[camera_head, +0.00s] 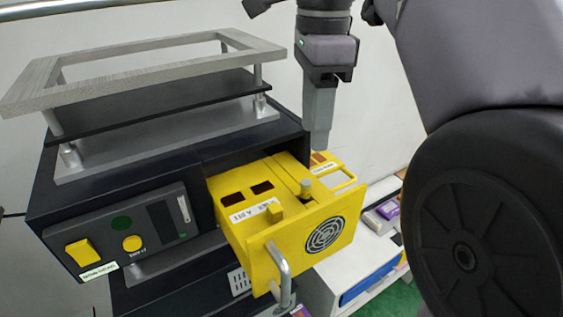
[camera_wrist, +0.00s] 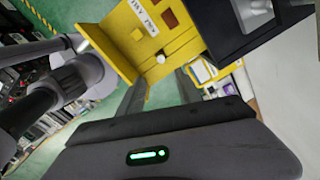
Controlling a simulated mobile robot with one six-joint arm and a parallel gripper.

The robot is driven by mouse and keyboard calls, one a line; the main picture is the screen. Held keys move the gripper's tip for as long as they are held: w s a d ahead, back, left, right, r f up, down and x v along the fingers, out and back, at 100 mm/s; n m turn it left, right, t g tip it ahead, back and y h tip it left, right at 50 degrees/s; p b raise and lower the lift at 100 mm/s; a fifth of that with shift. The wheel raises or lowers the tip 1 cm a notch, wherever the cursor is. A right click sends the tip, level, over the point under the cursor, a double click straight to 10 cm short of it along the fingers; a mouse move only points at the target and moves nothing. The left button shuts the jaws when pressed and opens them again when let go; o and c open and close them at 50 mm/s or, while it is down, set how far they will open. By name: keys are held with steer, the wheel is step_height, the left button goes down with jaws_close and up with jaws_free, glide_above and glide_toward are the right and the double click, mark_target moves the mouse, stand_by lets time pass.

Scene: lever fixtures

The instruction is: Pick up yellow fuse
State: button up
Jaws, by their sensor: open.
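A yellow drawer (camera_head: 285,250) stands pulled out of a black cabinet, with a metal handle on its front. In it, a small peg with a pale metallic top (camera_head: 306,186) stands upright in a slot; it also shows in the wrist view (camera_wrist: 160,57). A small yellow block (camera_head: 275,212) rises near a white label. I cannot tell for certain which of these is the yellow fuse. My gripper (camera_head: 320,148) points down above and slightly right of the peg, apart from it. In the wrist view my gripper (camera_wrist: 159,92) has its fingers apart and nothing between them.
The black cabinet (camera_head: 110,200) carries a raised grey frame (camera_head: 150,60) and a yellow switch (camera_head: 82,252). A white shelf (camera_head: 335,285) with small boxes stands lower right. Free space lies above the drawer.

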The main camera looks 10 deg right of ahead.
steer(key=b, duration=0.2)
glide_above(306, 182)
steer(key=f, duration=0.6)
steer(key=shift+w+d+f, duration=0.25)
steer(key=shift+d+f, duration=0.1)
steer(key=shift+d, duration=0.05)
steer(key=shift+s+a+f, duration=0.1)
steer(key=shift+s+f, duration=0.15)
steer(key=shift+f, duration=0.05)
steer(key=f, duration=0.1)
steer(key=f+b, duration=0.1)
steer(key=f, duration=0.1)
steer(key=f+b, duration=0.1)
steer(key=shift+a+f, duration=0.25)
steer(key=shift+w+f, duration=0.15)
steer(key=c, duration=0.3)
jaws_close()
